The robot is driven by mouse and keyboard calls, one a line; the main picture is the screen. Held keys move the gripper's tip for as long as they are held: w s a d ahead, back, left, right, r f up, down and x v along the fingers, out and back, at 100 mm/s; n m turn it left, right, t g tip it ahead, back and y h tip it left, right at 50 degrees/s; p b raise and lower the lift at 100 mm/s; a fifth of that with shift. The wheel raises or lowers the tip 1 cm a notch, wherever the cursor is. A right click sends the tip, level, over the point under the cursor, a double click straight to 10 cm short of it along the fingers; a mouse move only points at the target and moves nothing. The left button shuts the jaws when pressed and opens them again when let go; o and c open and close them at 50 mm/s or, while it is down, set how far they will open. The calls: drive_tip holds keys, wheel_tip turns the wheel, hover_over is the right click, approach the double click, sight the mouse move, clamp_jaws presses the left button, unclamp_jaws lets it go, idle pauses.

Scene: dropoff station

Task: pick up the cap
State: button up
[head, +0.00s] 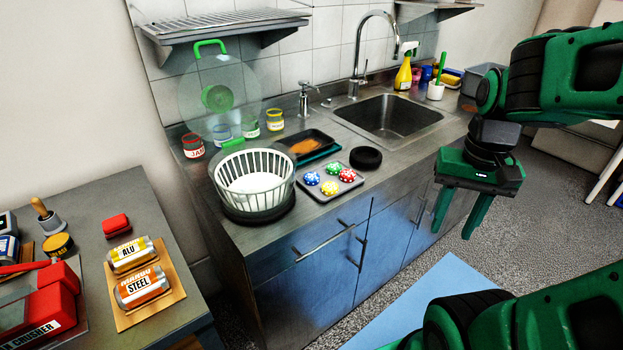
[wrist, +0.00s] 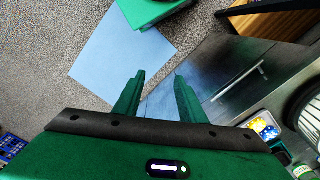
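I cannot tell for sure which thing is the cap. A small grey tray (head: 328,188) on the steel counter holds several round patterned pieces: a blue one (head: 311,178), a red one (head: 347,175), a green one (head: 329,188) and a yellow one (head: 335,169). A black round piece (head: 366,158) lies right behind the tray. My gripper (head: 460,218) hangs right of these, in front of the counter and over the floor. Its green fingers point down, apart and empty. The wrist view also shows the open fingers (wrist: 160,76) and the tray's pieces (wrist: 264,127) at the right.
A white basket (head: 255,185) stands left of the tray, with a clear green-handled lid (head: 218,92) behind. Jars (head: 275,119) line the wall. The sink (head: 390,115) is behind. A side table (head: 140,200) holds cans. A blue mat (head: 410,300) lies on the floor.

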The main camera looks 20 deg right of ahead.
drive_tip(key=w+a+r+m+t, duration=0.1)
drive_tip(key=w+a+r+m, duration=0.15)
drive_tip(key=w, duration=0.45)
drive_tip(key=w+a+r+m, duration=0.1)
drive_tip(key=w+a+m, duration=0.1)
drive_tip(key=w+m, duration=0.3)
drive_tip(key=m+y, duration=0.4)
drive_tip(key=m, duration=0.5)
approach(313, 176)
drive_tip(key=shift+t, duration=0.4)
drive_tip(key=x, duration=0.8)
drive_tip(key=shift+s, duration=0.4)
drive_tip(key=c, duration=0.7)
